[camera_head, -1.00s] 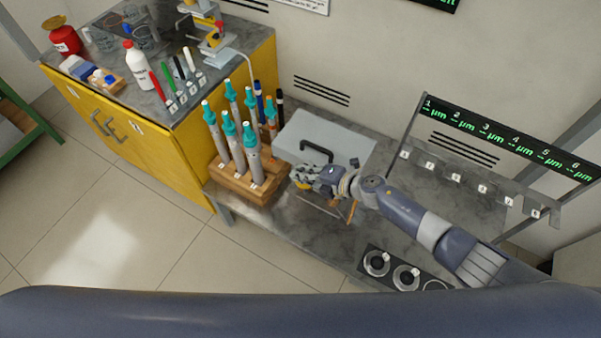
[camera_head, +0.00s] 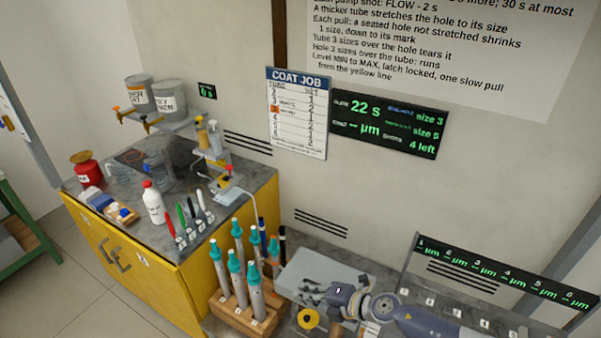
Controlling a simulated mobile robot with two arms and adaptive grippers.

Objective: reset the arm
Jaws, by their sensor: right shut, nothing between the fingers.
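My right arm comes in from the lower right. Its gripper (camera_head: 308,292) is grey, shut and empty, and shows in front of the grey case (camera_head: 309,260), covering part of it. I cannot tell how high it is above the case. A wooden rack (camera_head: 233,318) stands to its left and holds several grey rods with teal tops (camera_head: 236,268), upright and apart from the gripper. A yellow ring with a dark centre (camera_head: 308,318) shows just below the gripper. My left gripper is out of view.
A yellow cabinet (camera_head: 160,284) at left carries a white bottle (camera_head: 153,203), coloured pens and a red can (camera_head: 88,173). A display rail (camera_head: 500,272) stands at right. A coat job chart (camera_head: 297,113) and dark screen (camera_head: 388,124) hang on the wall.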

